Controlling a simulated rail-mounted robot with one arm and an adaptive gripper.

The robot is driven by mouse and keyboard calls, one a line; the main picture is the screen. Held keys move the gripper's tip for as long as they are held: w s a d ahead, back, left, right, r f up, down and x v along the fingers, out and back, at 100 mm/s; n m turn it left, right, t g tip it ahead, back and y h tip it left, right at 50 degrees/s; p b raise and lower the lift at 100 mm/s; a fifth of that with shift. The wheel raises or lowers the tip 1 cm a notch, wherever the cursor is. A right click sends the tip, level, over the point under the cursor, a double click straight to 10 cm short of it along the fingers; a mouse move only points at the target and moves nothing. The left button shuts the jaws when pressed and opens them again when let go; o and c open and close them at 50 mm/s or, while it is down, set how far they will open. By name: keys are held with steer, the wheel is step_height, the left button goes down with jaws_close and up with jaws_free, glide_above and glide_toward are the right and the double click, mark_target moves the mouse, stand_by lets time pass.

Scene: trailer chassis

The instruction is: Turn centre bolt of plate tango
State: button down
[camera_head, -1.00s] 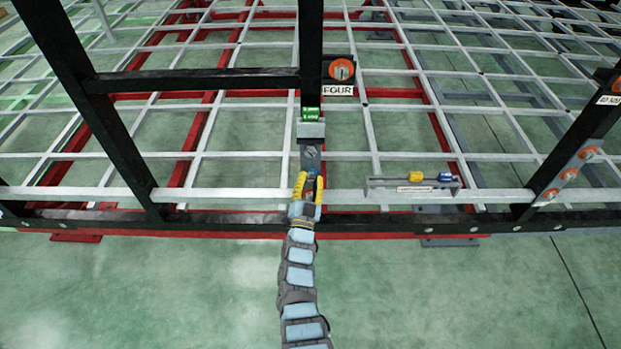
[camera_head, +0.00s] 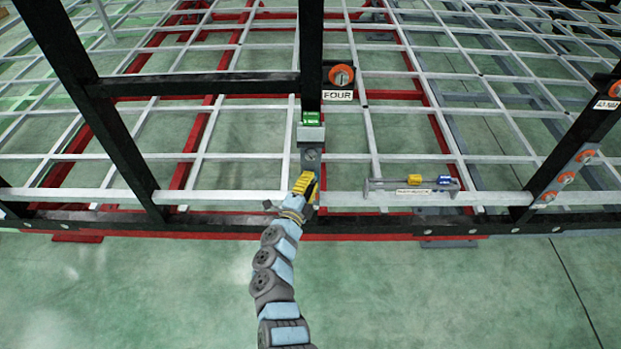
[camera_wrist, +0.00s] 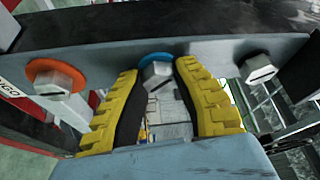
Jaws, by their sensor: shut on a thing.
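Plate tango (camera_wrist: 200,55) is a grey bar across the wrist view; a partly cut-off label ending in "NGO" (camera_wrist: 8,92) is at its left end. Its centre bolt (camera_wrist: 157,76) has a grey slotted head and a blue washer (camera_wrist: 153,59). My gripper (camera_wrist: 158,85) has its yellow, black-padded fingers on either side of this bolt head and is shut on it. In the head view my gripper (camera_head: 304,183) is at the grey upright plate (camera_head: 310,158) on the black post, and its fingers hide the bolt there.
A grey rack (camera_head: 412,185) with yellow and blue pieces is to the right. The label "FOUR" (camera_head: 338,95) is above.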

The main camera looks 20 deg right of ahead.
steer(key=shift+r+m+g+y+p, duration=0.25)
steer(key=shift+m+g+y+p, duration=0.1)
steer(key=shift+m, duration=0.85)
steer(key=c, duration=0.8)
jaws_free()
steer(key=shift+a+f, duration=0.1)
steer(key=shift+f, duration=0.05)
steer(key=shift+o, duration=0.2)
steer(key=shift+s+a, duration=0.1)
steer(key=shift+s, duration=0.05)
steer(key=v, duration=1.1)
steer(key=shift+s+a, duration=0.25)
steer(key=shift+s, duration=0.05)
